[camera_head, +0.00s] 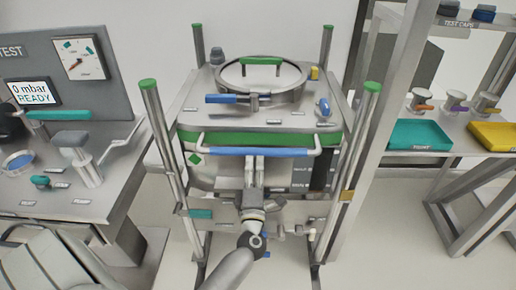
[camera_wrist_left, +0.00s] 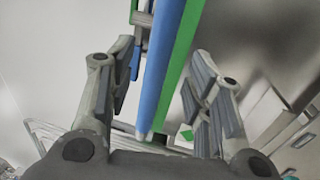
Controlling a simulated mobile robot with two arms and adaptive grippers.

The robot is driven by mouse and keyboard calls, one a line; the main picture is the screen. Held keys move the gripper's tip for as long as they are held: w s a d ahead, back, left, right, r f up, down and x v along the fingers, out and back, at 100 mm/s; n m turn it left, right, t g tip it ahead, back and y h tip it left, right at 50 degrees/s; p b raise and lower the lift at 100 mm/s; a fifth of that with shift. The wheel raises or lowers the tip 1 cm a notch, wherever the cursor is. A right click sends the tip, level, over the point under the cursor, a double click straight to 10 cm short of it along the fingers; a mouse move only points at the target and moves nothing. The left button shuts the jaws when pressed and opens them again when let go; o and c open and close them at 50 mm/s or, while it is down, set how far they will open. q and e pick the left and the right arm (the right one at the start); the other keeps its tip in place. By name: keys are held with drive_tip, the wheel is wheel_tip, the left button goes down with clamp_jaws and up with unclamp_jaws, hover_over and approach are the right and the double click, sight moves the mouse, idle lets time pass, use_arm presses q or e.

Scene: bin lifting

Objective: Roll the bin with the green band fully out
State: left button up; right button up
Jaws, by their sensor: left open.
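The bin with the green band (camera_head: 257,138) stands inside a metal frame with green-capped posts. Its round lid (camera_head: 262,75) has a green handle on top. A blue-gripped handle bar (camera_head: 258,152) runs across the bin's front, just below the green band. My left gripper (camera_head: 255,165) is at the middle of this bar, coming from the front and below. In the left wrist view the blue bar (camera_wrist_left: 165,60) lies between the two open fingers, with visible room on both sides. The bin's lower part is partly hidden by my arm. My right gripper is out of view.
A test bench (camera_head: 85,200) with a gauge and a display reading "0 mbar READY" stands at the left. A rack (camera_head: 400,165) at the right holds a teal tray (camera_head: 420,134) and a yellow tray (camera_head: 495,136). Pale floor shows between frame and rack.

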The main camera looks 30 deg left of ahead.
sight(256, 152)
use_arm(q)
drive_tip(key=x, duration=0.6)
drive_tip(key=shift+w+a+p, duration=0.15)
drive_tip(key=shift+w+p, duration=0.25)
clamp_jaws()
